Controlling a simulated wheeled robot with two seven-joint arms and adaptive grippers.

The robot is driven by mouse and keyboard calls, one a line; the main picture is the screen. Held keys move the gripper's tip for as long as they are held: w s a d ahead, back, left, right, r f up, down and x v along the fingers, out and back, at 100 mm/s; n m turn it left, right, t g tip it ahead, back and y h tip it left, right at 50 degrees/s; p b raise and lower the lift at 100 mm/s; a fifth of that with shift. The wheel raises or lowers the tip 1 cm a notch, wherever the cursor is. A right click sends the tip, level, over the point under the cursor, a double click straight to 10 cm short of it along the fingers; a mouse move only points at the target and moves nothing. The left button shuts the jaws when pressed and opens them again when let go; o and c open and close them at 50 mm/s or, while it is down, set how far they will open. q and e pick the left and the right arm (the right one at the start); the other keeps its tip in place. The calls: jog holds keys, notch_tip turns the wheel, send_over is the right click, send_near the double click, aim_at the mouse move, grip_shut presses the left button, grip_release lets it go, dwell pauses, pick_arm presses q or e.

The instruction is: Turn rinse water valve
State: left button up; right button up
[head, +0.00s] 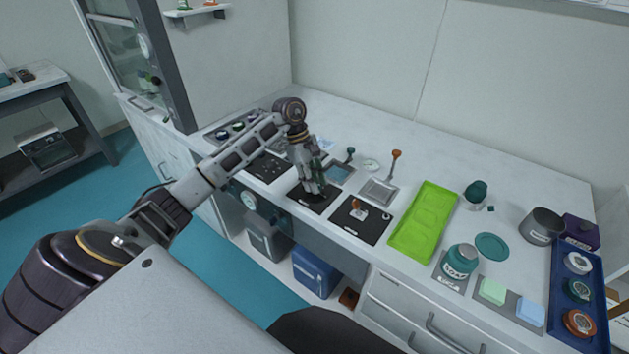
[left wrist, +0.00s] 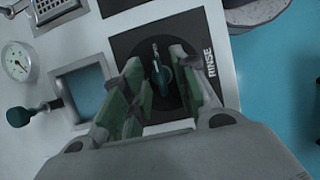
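The rinse valve has a teal handle (left wrist: 163,76) on a black plate (left wrist: 128,44) with the word RINSE in the left wrist view. In the head view its plate (head: 322,206) lies near the counter's front edge, and my gripper covers the handle. My left gripper (left wrist: 164,80) points down over the valve. Whether either finger touches the handle lower down is hard to tell. My right gripper is not in view.
A second black plate with an orange-handled valve (head: 357,206) sits to the right. Behind are a small basin (head: 340,172), a drain grid (head: 378,191) and an orange-topped lever (head: 396,156). A green tray (head: 424,222) lies farther right. A gauge (left wrist: 18,62) shows at left in the wrist view.

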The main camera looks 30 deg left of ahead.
pick_arm(q)
jog(key=c, duration=0.4)
grip_shut()
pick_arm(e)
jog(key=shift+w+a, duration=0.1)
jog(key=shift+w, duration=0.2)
